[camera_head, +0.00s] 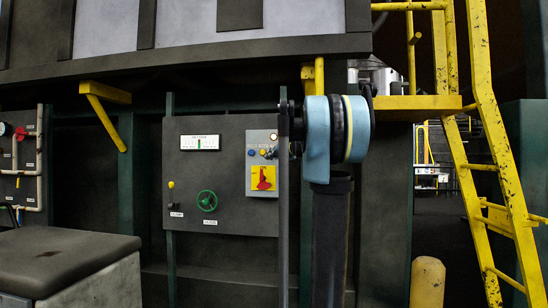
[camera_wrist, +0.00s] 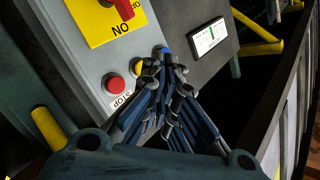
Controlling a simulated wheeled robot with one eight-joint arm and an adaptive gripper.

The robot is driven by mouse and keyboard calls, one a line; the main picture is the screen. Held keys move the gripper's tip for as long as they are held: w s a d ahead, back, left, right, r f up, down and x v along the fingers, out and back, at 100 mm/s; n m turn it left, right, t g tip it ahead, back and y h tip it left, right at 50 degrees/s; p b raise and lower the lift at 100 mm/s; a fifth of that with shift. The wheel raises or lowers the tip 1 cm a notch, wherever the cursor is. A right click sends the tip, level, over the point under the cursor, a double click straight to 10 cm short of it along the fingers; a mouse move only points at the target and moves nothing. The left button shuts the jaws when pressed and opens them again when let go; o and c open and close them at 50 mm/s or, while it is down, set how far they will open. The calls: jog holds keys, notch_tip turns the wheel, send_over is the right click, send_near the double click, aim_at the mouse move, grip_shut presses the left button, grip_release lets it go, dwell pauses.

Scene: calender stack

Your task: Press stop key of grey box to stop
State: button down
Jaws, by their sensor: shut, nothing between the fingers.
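The grey box (camera_head: 258,138) is mounted on a dark panel and also shows close up in the wrist view (camera_wrist: 83,75). In the wrist view its red stop key (camera_wrist: 115,82) sits beside an upside-down STOP label (camera_wrist: 122,102). A yellow key (camera_wrist: 137,66) and a blue key (camera_wrist: 164,49) lie in line with it. My gripper (camera_wrist: 166,70) is shut and empty. Its tips appear in front of the box, close to the yellow and blue keys and right of the stop key. I cannot tell if they touch the box. In the head view my arm partly hides the box's right edge.
A yellow plate with a red switch (camera_head: 263,179) is on the box below the keys. A white gauge (camera_head: 200,142) and a green handwheel (camera_head: 207,200) are on the panel to the left. A yellow ladder (camera_head: 480,170) stands right. A dark-topped cabinet (camera_head: 60,262) is lower left.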

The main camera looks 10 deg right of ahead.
jog(key=w+d, duration=0.2)
jog(key=w, duration=0.6)
jog(key=shift+d, duration=0.25)
dwell(0.4)
dwell(1.0)
jog(key=shift+w+d, duration=0.2)
jog(key=shift+w, duration=0.1)
jog(key=shift+w+d, duration=0.15)
jog(key=shift+w, duration=0.35)
dwell(0.9)
jog(key=shift+s, duration=0.1)
jog(key=shift+s+a, duration=0.3)
jog(key=shift+s, duration=0.5)
jog(key=shift+s, duration=0.15)
jog(key=shift+s+a, duration=0.25)
jog(key=shift+s, duration=0.5)
jog(key=shift+s+a, duration=0.3)
jog(key=shift+s, duration=0.45)
jog(key=shift+s+a, duration=0.25)
jog(key=shift+s, duration=0.5)
